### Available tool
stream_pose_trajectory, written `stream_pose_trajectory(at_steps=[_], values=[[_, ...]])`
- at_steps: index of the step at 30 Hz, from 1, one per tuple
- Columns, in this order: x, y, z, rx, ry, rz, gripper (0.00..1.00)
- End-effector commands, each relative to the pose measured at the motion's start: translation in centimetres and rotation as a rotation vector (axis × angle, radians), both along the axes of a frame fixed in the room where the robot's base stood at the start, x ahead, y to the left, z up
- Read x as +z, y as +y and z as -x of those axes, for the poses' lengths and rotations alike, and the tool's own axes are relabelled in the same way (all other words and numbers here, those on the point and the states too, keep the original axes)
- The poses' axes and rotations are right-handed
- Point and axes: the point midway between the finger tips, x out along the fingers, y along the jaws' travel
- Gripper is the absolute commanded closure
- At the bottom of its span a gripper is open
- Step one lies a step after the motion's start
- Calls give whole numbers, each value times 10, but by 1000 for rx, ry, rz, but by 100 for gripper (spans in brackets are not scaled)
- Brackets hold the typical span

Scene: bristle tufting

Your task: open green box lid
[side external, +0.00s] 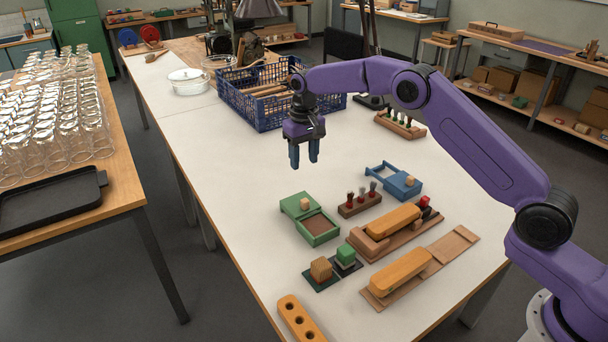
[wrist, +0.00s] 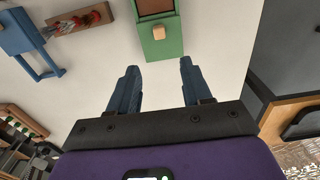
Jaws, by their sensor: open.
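The green box (side external: 334,236) sits on the white table in the side view, with a brown inner surface showing at its near end. Its green lid (side external: 291,206) with a small wooden knob (side external: 304,204) is at the far-left end. In the wrist view the lid (wrist: 152,50) and knob (wrist: 159,33) are at the top, beyond my fingertips, with part of the brown interior (wrist: 153,6) at the edge. My gripper (side external: 304,162) is open and empty, pointing down above the table beyond the box, apart from it. Its two blue fingers (wrist: 159,68) are spread.
Wooden blocks and trays lie nearer. A blue crate (side external: 262,112) stands behind my gripper.

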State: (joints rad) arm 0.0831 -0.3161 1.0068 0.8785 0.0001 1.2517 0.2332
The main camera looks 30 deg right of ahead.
Motion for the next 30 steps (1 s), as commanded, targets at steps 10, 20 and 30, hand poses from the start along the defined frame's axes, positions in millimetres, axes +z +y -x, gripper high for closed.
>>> stream_pose_trajectory(at_steps=[10,20,30], values=[[40,0,0,1,-1,0,51],[42,0,0,0,0,0,51],[51,11,13,44,-3,-1,51]])
